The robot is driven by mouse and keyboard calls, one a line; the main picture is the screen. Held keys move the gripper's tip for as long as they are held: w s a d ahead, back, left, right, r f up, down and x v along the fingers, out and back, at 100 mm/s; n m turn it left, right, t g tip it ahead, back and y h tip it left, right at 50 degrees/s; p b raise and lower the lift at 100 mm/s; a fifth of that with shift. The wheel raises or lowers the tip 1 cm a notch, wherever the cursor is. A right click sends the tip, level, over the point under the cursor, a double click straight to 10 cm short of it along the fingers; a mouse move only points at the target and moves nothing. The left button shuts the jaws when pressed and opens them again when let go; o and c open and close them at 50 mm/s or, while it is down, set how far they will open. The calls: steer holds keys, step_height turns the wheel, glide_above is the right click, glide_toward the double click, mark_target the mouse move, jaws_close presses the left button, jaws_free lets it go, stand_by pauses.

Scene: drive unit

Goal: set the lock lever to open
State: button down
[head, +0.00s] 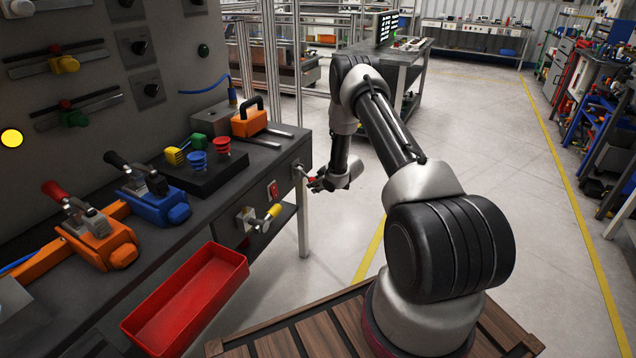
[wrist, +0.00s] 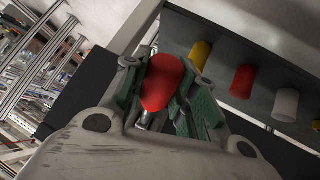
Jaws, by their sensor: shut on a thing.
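The lock lever shows as a red rounded handle (wrist: 162,82) on a short metal stem in the wrist view. In the head view a bit of its red handle (head: 313,180) shows beside a light metal mount at the bench's front right corner. My gripper (head: 320,183) is at that corner. In the wrist view my gripper (wrist: 163,85) has its green-grey fingers on both sides of the red handle, shut on it. The lever's pivot is mostly hidden, and I cannot tell its set position.
The bench front has a red switch (head: 273,190) and a yellow-handled valve (head: 262,217) left of my gripper. A red tray (head: 190,298) is lower left. Orange (head: 103,243) and blue (head: 155,195) clamps stand on the bench.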

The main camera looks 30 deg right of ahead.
steer(key=shift+w+a+f+t, duration=0.1)
steer(key=shift+f+t, duration=0.2)
steer(key=shift+f, duration=0.05)
steer(key=shift+y, duration=0.3)
steer(key=c, duration=1.1)
jaws_free()
steer(key=v, duration=1.2)
steer(key=shift+a+f, duration=0.1)
